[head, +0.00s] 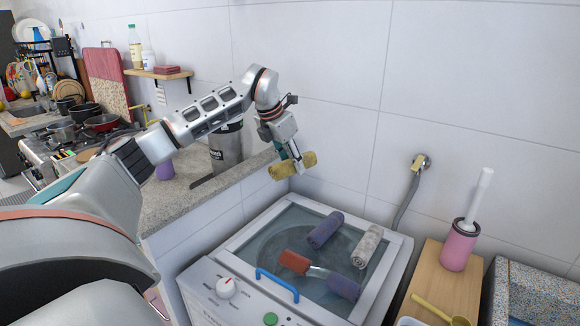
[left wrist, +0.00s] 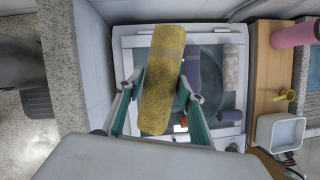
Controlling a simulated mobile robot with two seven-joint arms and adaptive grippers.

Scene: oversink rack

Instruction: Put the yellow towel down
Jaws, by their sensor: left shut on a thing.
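The yellow towel (head: 292,165) is a rolled towel held in the air by my left gripper (head: 290,158), above the back left corner of the washing machine (head: 237,243). In the left wrist view the yellow towel (left wrist: 163,80) lies between the two fingers of my left gripper (left wrist: 165,95), which is shut on it. My right gripper is not in view.
A stone counter (head: 188,200) with a large metal pot (head: 226,147) is left of the machine. A wooden stand (head: 447,280) with a pink brush holder (head: 459,246) is at the right. The lid's back left area is clear.

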